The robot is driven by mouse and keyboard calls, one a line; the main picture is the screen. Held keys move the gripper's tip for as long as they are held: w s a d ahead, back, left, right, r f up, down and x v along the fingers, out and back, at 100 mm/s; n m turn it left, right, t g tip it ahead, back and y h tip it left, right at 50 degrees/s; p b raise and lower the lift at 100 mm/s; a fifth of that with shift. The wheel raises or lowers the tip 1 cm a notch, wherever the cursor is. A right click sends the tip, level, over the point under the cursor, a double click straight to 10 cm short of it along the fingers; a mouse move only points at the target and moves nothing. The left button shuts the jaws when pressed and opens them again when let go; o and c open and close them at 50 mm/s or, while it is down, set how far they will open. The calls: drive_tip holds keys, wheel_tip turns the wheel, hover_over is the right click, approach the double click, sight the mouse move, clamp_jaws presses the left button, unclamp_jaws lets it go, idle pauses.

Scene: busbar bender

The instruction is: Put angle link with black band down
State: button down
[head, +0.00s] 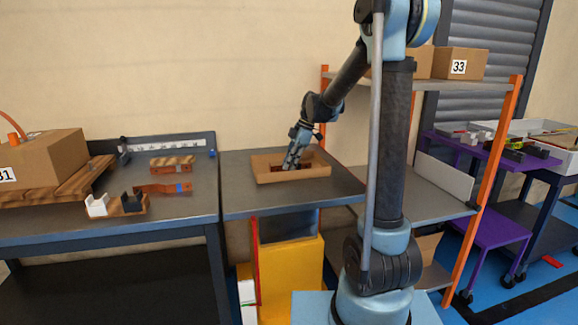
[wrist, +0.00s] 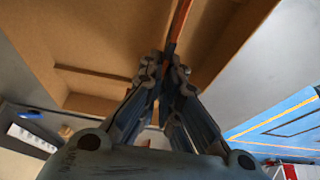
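My gripper (head: 290,165) reaches down into a shallow open cardboard box (head: 316,172) on the grey middle table. In the wrist view my gripper (wrist: 166,70) has its fingertips close together on a thin copper-orange strip (wrist: 180,28), which I take to be the angle link. A dark stretch shows along the strip; I cannot clearly tell it as the black band. The strip is inside the box (wrist: 95,50), near its floor; whether it touches the floor is unclear. Reddish-brown parts beside the fingers in the head view are mostly hidden.
The left table (head: 60,222) carries a copper link with a blue band (head: 165,188), a wooden block with a copper piece (head: 172,164), a white-and-black holder (head: 115,205) and a large carton (head: 45,160). An orange-post shelf (head: 495,150) stands right. Bare tabletop (head: 260,203) lies in front of the box.

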drive_tip(key=c, duration=1.8)
unclamp_jaws()
drive_tip(key=v, duration=1.1)
drive_tip(key=s+d+m+h, duration=0.1)
drive_tip(key=s+d+m, duration=0.4)
drive_tip(key=s, duration=0.4)
drive_tip(key=s+d+f+m+t+h, duration=0.1)
drive_tip(key=s+d+f+m, duration=0.5)
drive_tip(key=s, duration=0.6)
drive_tip(key=s+d+f+m+t+h, duration=0.2)
drive_tip(key=s+d+f+m, duration=0.4)
drive_tip(key=s+f+m, duration=0.4)
wheel_tip(320, 180, down, 3)
drive_tip(key=shift+s+r, duration=0.25)
drive_tip(key=shift+s, duration=0.75)
